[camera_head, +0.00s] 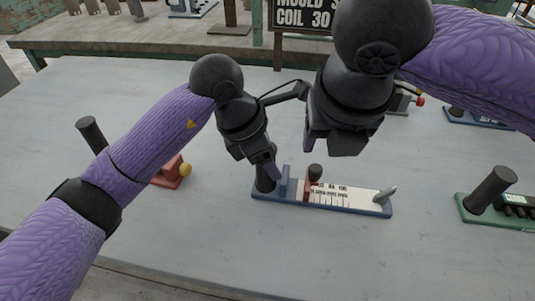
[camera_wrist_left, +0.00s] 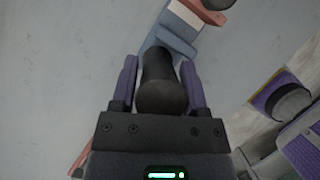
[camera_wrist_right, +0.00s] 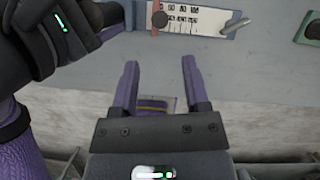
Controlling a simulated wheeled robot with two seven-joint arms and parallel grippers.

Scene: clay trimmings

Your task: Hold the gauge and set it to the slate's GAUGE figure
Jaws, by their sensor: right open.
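The gauge has a blue base (camera_head: 320,208), a white printed scale, a dark upright handle (camera_head: 265,178) at its left end, a red slider (camera_head: 309,187) with a dark knob, and a grey lever (camera_head: 385,194) at the right end. The slider's exact reading is too small to tell.
A red block with a yellow knob (camera_head: 185,170) stands left of the gauge, partly behind my left arm. A green-based device (camera_head: 495,212) with a dark handle stands at the right. Blue-based items are at the back right. The tabletop in front of the gauge is clear.

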